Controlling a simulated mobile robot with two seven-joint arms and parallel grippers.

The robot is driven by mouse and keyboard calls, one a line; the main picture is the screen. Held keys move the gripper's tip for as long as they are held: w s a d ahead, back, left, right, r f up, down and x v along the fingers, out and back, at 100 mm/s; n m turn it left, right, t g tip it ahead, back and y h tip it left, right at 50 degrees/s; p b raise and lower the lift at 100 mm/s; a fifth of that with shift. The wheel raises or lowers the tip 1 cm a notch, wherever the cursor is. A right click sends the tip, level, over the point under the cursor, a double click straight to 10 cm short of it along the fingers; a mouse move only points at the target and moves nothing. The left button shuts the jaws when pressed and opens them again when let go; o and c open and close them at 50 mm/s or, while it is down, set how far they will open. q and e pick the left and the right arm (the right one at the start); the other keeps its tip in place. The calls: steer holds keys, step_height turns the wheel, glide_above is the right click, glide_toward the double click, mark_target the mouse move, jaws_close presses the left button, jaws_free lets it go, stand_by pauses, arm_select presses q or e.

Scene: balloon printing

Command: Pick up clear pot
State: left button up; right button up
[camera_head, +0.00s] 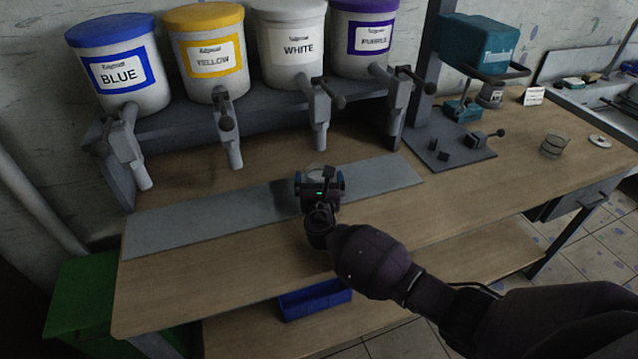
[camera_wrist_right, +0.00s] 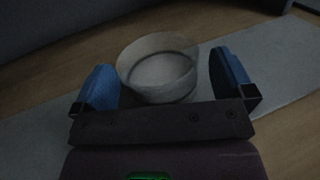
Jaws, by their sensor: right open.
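The clear pot (camera_wrist_right: 158,72) is a round, see-through cup standing upright on the grey strip of the bench. In the right wrist view it sits between the two blue finger pads of my right gripper (camera_wrist_right: 170,84), with a gap showing on each side. My right gripper is open around the pot. In the head view my right gripper (camera_head: 320,180) is over the grey strip, and only the pot's rim (camera_head: 316,172) shows beyond it; the rest is hidden. My left gripper is in neither view.
Paint buckets marked blue (camera_head: 118,75), yellow (camera_head: 209,57), white (camera_head: 296,48) and purple (camera_head: 372,38) stand on a rack with taps at the back. A teal press (camera_head: 483,45) stands to the right. The grey strip (camera_head: 200,222) is otherwise clear.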

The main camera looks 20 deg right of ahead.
steer(key=shift+c, duration=0.5)
steer(key=shift+r, duration=0.1)
steer(key=c, duration=1)
